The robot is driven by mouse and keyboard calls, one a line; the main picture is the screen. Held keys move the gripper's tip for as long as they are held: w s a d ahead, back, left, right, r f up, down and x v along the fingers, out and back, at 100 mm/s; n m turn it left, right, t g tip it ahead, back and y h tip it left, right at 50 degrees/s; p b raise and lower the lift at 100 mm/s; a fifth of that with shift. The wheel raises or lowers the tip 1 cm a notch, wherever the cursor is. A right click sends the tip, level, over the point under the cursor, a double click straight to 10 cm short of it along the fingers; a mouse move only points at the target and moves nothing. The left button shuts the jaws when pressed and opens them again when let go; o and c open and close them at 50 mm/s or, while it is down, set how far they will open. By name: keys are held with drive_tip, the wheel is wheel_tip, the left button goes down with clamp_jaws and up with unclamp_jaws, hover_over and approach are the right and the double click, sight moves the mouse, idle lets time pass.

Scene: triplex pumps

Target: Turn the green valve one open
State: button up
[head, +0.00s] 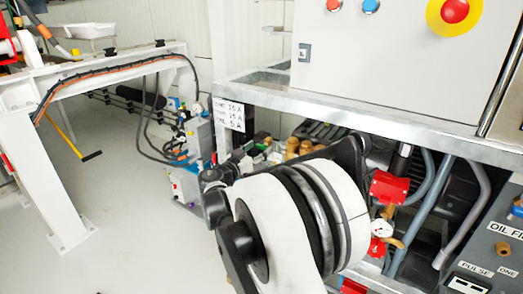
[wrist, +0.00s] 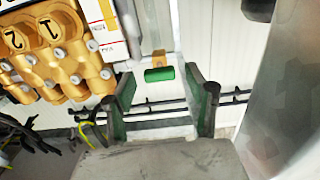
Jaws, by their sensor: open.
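The green valve handle (wrist: 160,74) shows in the wrist view as a short green bar on a brass fitting (wrist: 157,58). It lies crosswise in the picture, just ahead of my gripper (wrist: 161,78). My gripper is open, with one dark finger with a green inner pad on each side of the handle. A gap shows between the handle and each finger, and nothing is held. I cannot tell how far the handle lies beyond the fingertips. In the head view my arm covers much of the area around the gripper, and I cannot make out the handle for sure.
A gold pump block (wrist: 52,52) marked 1 and 2 is close to the left finger. Dark rails (wrist: 235,97) run behind the fingers. In the head view, a grey cabinet (head: 395,55) stands on a metal frame, with red-handled valves (head: 388,187) below. Open floor (head: 130,190) lies left.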

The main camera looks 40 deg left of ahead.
drive_tip(key=shift+w+a, duration=0.1)
drive_tip(key=shift+w, duration=1)
drive_tip(key=c, duration=1.2)
